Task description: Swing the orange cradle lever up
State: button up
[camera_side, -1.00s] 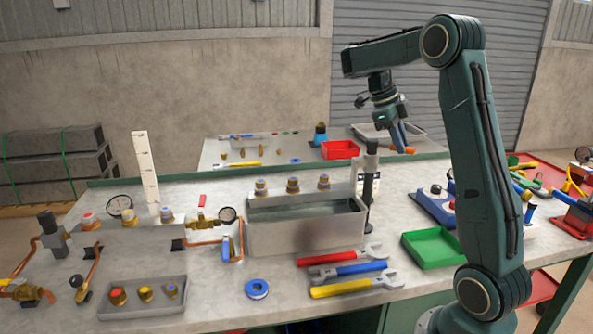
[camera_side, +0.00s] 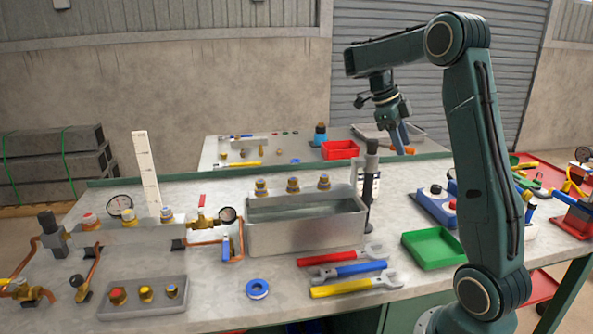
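The grey open tank (camera_side: 305,235) stands mid-bench, left of and below my gripper.
A dark upright post (camera_side: 371,185) stands at the tank's right end. Red, blue and yellow wrenches (camera_side: 345,289) lie in front. A green tray (camera_side: 433,249) is to their right. A red bin (camera_side: 340,149) stands on the bench behind. Copper pipework fills the left side.

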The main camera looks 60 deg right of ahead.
jog(key=w+d+n+t+h, duration=0.2)
jog(key=w+d+n+t, duration=0.45)
jog(key=n, duration=1.05)
jog(key=v, duration=1.4)
jog(key=s+a+f+n+t+y, duration=0.1)
jog(key=a+f+n+t, duration=0.15)
jog(key=a+n, duration=1.1)
jog(key=s+a+f+n+y, duration=0.1)
jog(key=s+a+f, duration=0.2)
jog(key=a, duration=0.3)
jog(key=s+a+f+n+y, duration=0.1)
jog(key=s+a+f+n, duration=0.1)
jog(key=a, duration=0.4)
jog(key=s+a+f+n+t+y, duration=0.1)
jog(key=s+a+f, duration=0.3)
jog(key=a, duration=0.2)
jog(key=shift+f, duration=0.35)
jog(key=shift+a+n, duration=0.1)
jog(key=shift+n, duration=0.15)
